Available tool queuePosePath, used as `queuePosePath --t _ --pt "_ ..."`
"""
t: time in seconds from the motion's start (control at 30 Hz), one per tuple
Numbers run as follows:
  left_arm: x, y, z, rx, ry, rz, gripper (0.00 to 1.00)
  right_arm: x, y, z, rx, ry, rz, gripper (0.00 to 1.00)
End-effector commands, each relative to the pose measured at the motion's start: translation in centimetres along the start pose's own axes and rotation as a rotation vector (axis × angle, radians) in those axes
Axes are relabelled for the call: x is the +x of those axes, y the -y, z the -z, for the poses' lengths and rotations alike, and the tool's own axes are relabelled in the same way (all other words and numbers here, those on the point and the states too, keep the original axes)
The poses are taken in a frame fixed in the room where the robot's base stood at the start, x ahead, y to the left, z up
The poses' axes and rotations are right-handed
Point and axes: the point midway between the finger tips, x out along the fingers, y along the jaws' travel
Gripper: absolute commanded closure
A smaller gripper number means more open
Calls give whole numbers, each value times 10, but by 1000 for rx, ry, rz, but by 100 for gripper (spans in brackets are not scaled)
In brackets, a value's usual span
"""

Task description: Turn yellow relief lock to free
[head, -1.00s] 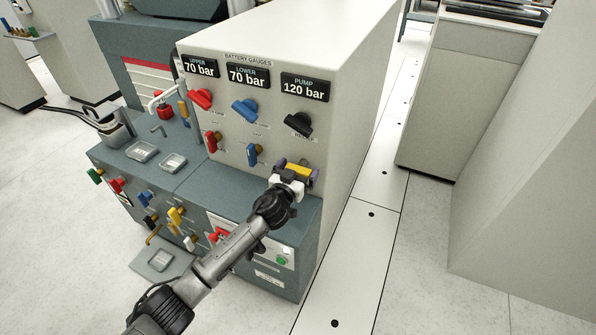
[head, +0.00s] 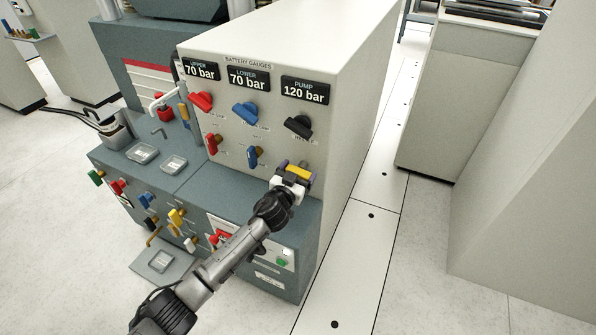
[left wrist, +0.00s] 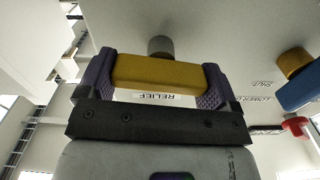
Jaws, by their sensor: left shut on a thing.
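The yellow relief lock (head: 299,173) is a yellow bar handle on the lower right of the light panel, below the pump gauge. In the left wrist view the yellow handle (left wrist: 158,74) lies between the two purple finger pads, with its grey stem behind it and a RELIEF label (left wrist: 157,96) below it. My left gripper (head: 295,173) is shut on the handle, one pad at each end. It also fills the left wrist view (left wrist: 155,82). My right gripper is not in view.
Red (head: 212,145) and blue (head: 253,156) handles sit left of the relief lock on the panel. A black knob (head: 298,125) is above it. Several coloured valves cover the lower front, partly behind my left arm. The floor to the right (head: 345,260) is clear.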

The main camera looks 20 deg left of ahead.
Motion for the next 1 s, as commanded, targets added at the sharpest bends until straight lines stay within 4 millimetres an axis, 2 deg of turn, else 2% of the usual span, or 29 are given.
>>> queuePosePath --t 0.4,1.0 --pt "0 -1 2 381 1 0 39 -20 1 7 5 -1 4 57" --pt "0 -4 -1 953 1 0 39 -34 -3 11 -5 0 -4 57"
